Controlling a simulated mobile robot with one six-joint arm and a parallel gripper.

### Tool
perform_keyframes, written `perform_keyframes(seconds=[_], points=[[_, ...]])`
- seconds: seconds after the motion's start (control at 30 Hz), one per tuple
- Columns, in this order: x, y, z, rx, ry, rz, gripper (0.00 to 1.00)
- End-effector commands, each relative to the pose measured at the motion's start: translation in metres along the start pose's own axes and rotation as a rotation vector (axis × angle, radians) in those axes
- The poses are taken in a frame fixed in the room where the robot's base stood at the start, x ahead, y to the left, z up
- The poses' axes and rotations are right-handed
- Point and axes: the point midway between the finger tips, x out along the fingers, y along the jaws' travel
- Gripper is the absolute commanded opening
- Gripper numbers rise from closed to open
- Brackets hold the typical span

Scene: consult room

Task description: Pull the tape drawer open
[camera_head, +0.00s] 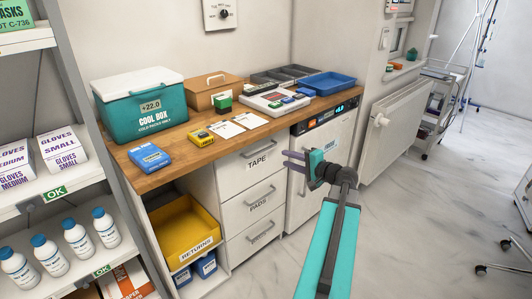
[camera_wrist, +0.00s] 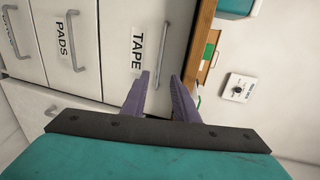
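The tape drawer (camera_head: 240,175) is the top one in a white stack under the wooden counter. It looks flush and closed, with its TAPE label (camera_head: 258,162) below a grey bar handle (camera_head: 262,150). My gripper (camera_head: 289,161) is in front of the cabinet, to the right of this label in the head view. In the wrist view my gripper (camera_wrist: 160,84) has its two purple fingers apart, with nothing clearly held. The tape drawer (camera_wrist: 118,22) appears sideways there, just beyond the fingers. How near they are to the handle is hard to tell.
The pads drawer (camera_head: 240,215) and another drawer sit below, both closed. A yellow bin (camera_head: 185,232) stands in the open shelf at left. A white shelf (camera_head: 85,165) is at far left, a radiator (camera_head: 395,118) at right.

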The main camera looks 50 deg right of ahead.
Motion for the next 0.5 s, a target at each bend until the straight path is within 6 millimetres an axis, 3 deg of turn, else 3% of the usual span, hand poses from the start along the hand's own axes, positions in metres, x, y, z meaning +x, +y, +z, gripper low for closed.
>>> perform_keyframes(seconds=[0.17,0.5], points=[[0.014,0.000,-0.001,0.000,0.000,0.000,0.27],[0.060,0.000,-0.001,0.000,-0.001,0.000,0.27]])
